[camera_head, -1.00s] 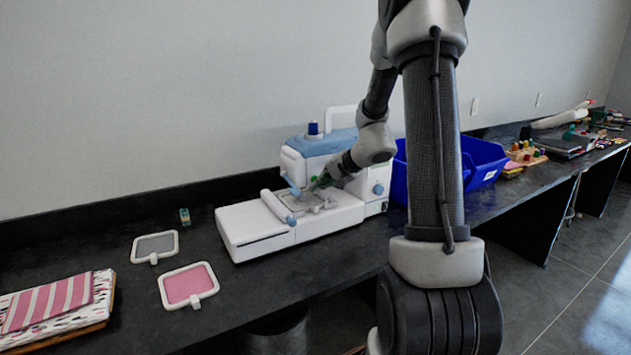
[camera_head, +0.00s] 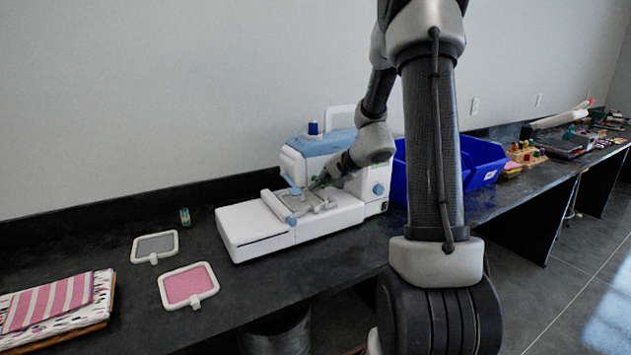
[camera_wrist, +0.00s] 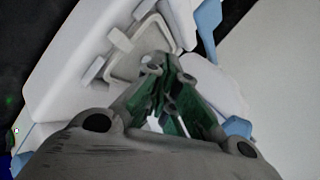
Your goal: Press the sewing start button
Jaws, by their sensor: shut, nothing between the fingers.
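The white and light-blue sewing machine (camera_head: 335,205) stands on the dark counter against the wall, with a blue spool on top and a blue knob on its right end. My gripper (camera_head: 314,184) is at the front of the machine, close to its head and above the bed. In the wrist view my gripper (camera_wrist: 160,65) is shut and empty, with its tips over the white machine bed (camera_wrist: 75,75). Whether the tips touch the machine cannot be told. The start button cannot be made out; my gripper and wrist cover part of the machine's front.
A hoop with pink cloth (camera_head: 188,285) and one with grey cloth (camera_head: 154,246) lie left of the machine. Folded fabrics (camera_head: 55,308) lie at the far left. Blue bins (camera_head: 484,160) stand to the right, behind my arm. The counter between hoops and machine is clear.

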